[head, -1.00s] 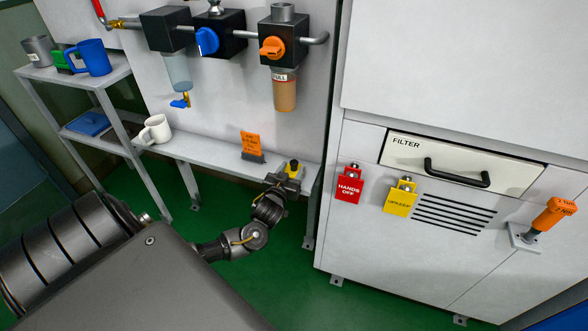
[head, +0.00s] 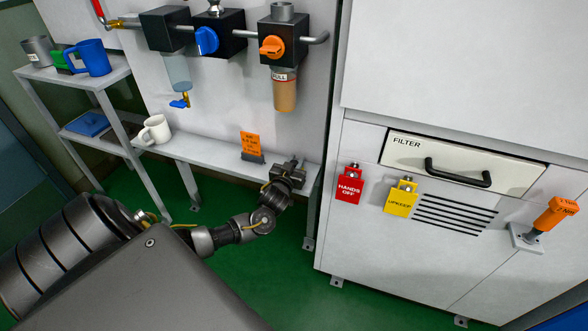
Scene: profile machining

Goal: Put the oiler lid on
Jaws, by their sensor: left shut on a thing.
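The oiler (head: 284,92) hangs on the wall panel, an amber bowl with a FULL label under a black block with an orange knob (head: 272,47). A grey round neck (head: 283,10) stands on top of the block, with no lid seen on it. My left gripper (head: 289,165) is at the right end of the wall shelf, below the oiler and well apart from it. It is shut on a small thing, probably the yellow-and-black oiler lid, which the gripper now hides. My right gripper is not in view.
The wall shelf (head: 205,155) holds a white mug (head: 155,129) and an orange sign (head: 251,146). A rack with a blue mug (head: 92,57) stands at left. The machine cabinet (head: 440,60), with a filter drawer (head: 460,165) and red and yellow tags, is at right.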

